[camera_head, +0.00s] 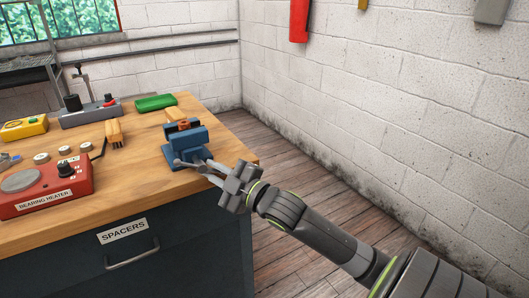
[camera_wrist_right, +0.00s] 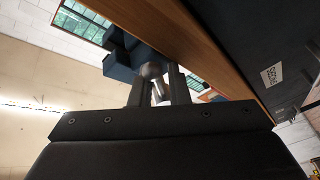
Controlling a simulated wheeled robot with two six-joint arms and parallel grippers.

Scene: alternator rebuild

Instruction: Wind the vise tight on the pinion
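The blue vise (camera_head: 186,143) stands near the right front corner of the wooden bench. A small orange-brown part with a dark middle (camera_head: 183,124) shows at the top of its jaws; I cannot tell clearly whether this is the pinion. My right gripper (camera_head: 211,172) reaches the front of the vise from the right, at its grey handle (camera_head: 178,162). In the right wrist view the two dark fingers (camera_wrist_right: 159,90) stand on either side of the metal handle (camera_wrist_right: 158,92) and appear shut on it. The vise body (camera_wrist_right: 128,58) shows beyond. My left gripper is not in view.
A red bearing heater (camera_head: 45,190), a wooden-handled brush (camera_head: 114,133), a green item (camera_head: 155,102), a yellow box (camera_head: 24,127) and a grey fixture (camera_head: 90,115) stand on the bench (camera_head: 130,190). Below is a drawer labelled SPACERS (camera_head: 124,231). Floor right of the bench is clear.

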